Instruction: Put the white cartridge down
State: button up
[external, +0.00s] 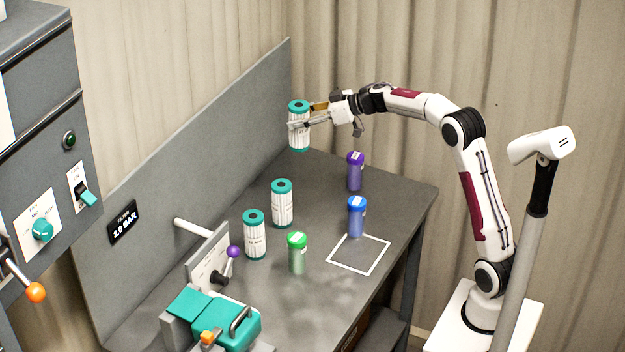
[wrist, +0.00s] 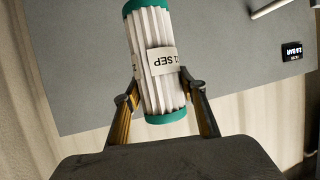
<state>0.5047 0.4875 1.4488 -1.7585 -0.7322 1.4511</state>
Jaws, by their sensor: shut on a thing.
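My gripper (external: 306,117) is shut on a white pleated cartridge (external: 299,135) with teal end caps, near the back corner of the table. The cartridge is upright in the external view; I cannot tell whether its lower end touches the tabletop. In the wrist view, the cartridge (wrist: 157,65) sits between both fingers of my gripper (wrist: 160,88) and carries a label reading "SEP". Two similar white cartridges stand on the table, one (external: 282,205) in the middle and one (external: 255,238) nearer the front.
The grey table (external: 400,190) also holds a purple-capped bottle (external: 355,175), a blue-capped bottle (external: 356,220) beside a white square outline (external: 345,266), and a green-capped bottle (external: 297,258). A teal device (external: 215,315) and a purple-knobbed lever (external: 233,252) are at the front. A grey panel (external: 200,160) rises along the left.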

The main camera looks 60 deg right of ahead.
aim_at(301, 147)
jog(key=f, duration=1.1)
jog(key=shift+d, duration=0.3)
jog(key=shift+f, duration=0.1)
notch_tip(301, 147, down, 6)
jog(key=shift+f, duration=0.1)
dwell(0.4)
jog(key=shift+f, duration=1.85)
jog(key=shift+f, duration=0.15)
jog(key=o, duration=1.2)
jog(key=shift+o, duration=0.2)
